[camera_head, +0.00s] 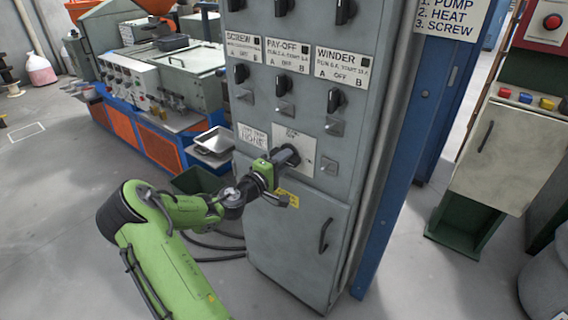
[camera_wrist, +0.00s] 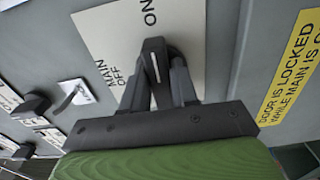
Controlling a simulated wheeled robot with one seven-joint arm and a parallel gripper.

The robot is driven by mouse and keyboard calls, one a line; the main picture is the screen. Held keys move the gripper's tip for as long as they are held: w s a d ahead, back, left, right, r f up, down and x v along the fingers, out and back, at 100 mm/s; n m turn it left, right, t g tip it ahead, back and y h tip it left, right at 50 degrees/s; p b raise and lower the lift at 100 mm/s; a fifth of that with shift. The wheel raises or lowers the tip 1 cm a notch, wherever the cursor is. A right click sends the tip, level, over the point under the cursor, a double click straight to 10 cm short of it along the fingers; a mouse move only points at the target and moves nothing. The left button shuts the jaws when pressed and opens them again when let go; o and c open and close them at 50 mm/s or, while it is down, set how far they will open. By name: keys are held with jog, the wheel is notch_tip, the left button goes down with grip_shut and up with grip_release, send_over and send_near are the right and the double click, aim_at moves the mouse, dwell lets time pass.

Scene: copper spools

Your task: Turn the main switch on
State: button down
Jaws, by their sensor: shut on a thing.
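The main switch is a black knob with a white line, at the middle of a pale plate on the grey cabinet front; the knob (camera_wrist: 154,58) shows in the wrist view. The plate (camera_wrist: 105,35) reads "MAIN OFF" on the left and "ON" at the top. My gripper (camera_wrist: 160,88) has its dark fingers on both sides of the knob and is shut on it. In the head view my gripper (camera_head: 280,163) reaches the plate (camera_head: 300,143) low on the cabinet and partly covers the switch. I cannot tell exactly which mark the knob points at.
Several smaller black switches sit higher on the cabinet (camera_head: 300,95). A yellow label (camera_wrist: 293,65) says the door is locked while main is on. The cabinet door (camera_head: 290,235) is closed below. A blue post (camera_head: 400,160) stands to the right. Grey floor is open at left (camera_head: 50,200).

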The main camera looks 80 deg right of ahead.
jog(key=shift+f, duration=0.1)
jog(key=c, duration=1)
grip_release()
jog(key=shift+o, duration=0.2)
jog(key=p+v, duration=0.2)
jog(key=v, duration=1.3)
jog(key=shift+w+a, duration=0.2)
jog(key=shift+a, duration=0.15)
